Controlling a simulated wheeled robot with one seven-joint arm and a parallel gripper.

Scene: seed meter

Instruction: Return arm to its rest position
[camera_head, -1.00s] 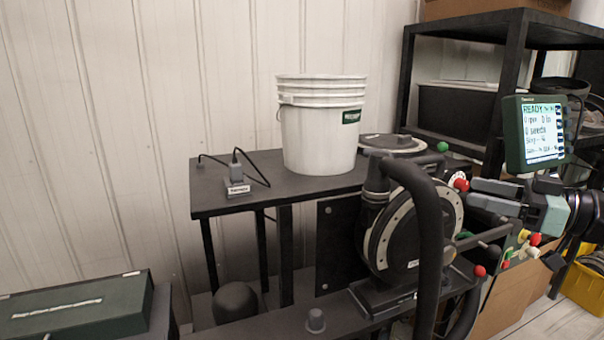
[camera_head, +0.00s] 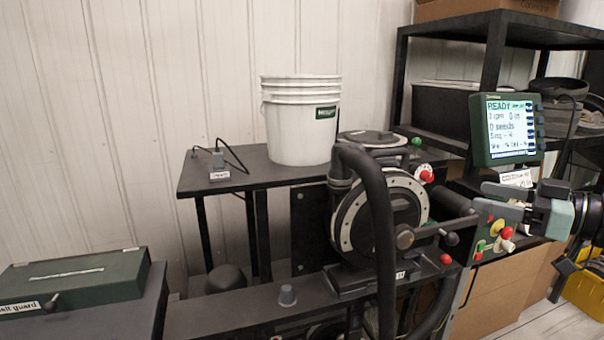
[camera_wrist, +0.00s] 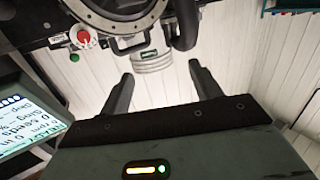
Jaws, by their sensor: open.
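My gripper (camera_head: 484,198) is at the right of the head view, in front of the control panel and below the display screen (camera_head: 509,130). Its fingers point left toward the seed meter (camera_head: 345,230), a round black housing with a pale ring. In the wrist view my gripper (camera_wrist: 158,82) has its two fingers wide apart with nothing between them. The meter's pale ring also shows at the top of the wrist view (camera_wrist: 90,20). Whether a finger touches the panel knobs cannot be told from the head view.
A white bucket (camera_head: 300,125) stands on a dark table (camera_head: 205,172). A green box (camera_head: 75,280) lies at lower left. A black shelf (camera_head: 494,75) stands behind the screen. A yellow bin (camera_head: 590,290) is on the floor at right. The wall side at left is open.

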